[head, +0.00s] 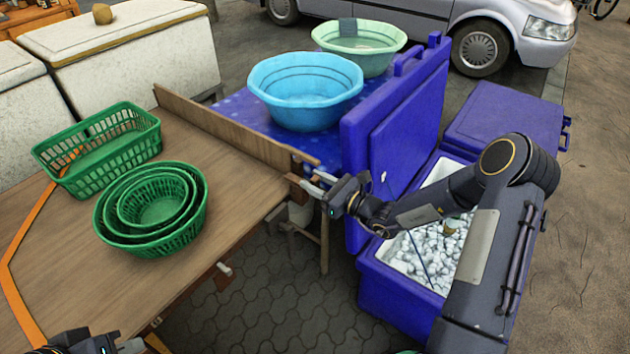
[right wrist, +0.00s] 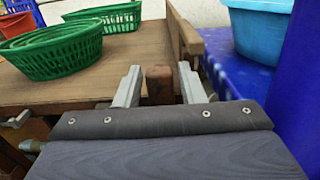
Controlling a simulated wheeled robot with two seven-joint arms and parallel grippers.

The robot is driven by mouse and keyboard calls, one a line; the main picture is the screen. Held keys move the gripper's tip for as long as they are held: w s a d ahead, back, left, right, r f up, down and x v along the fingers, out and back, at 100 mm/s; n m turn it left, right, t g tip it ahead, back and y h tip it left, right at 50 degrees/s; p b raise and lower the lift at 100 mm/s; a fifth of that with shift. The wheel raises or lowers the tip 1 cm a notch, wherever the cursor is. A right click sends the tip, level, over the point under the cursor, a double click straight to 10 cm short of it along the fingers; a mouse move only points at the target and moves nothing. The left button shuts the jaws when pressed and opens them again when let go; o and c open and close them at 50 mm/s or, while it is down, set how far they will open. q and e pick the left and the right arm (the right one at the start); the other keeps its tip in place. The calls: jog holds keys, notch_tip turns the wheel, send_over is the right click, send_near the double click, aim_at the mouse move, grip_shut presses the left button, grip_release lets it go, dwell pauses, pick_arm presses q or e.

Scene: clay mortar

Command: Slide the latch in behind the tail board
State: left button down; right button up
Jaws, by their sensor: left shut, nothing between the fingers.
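The tail board (head: 225,128) is a long upright wooden plank along the far right edge of the wooden table; its near end shows in the right wrist view (right wrist: 184,32). The latch (right wrist: 159,82) looks like a small, darker wooden block at the table's corner, beside the board's near end. My right gripper (head: 308,185) is at that corner. In the right wrist view its fingers (right wrist: 160,88) are open on either side of the latch, with gaps visible on both sides. My left gripper (head: 132,347) is shut and empty at the bottom left, partly out of frame.
Nested green baskets (head: 152,205) and a green crate (head: 100,150) stand on the table (head: 225,195). A blue basin (head: 305,90) stands on a blue surface behind the board. A blue cool box (head: 400,300) with ice and an upright lid (head: 400,130) is close to my right arm.

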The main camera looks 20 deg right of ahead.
jog(key=shift+w+a, duration=0.1)
jog(key=shift+w, duration=0.05)
grip_shut()
jog(key=b+x, duration=0.1)
jog(key=x, duration=0.3)
jog(key=shift+f, duration=0.1)
jog(key=shift+r, duration=0.2)
grip_release()
jog(key=shift+a+f, duration=0.1)
jog(key=shift+a, duration=0.05)
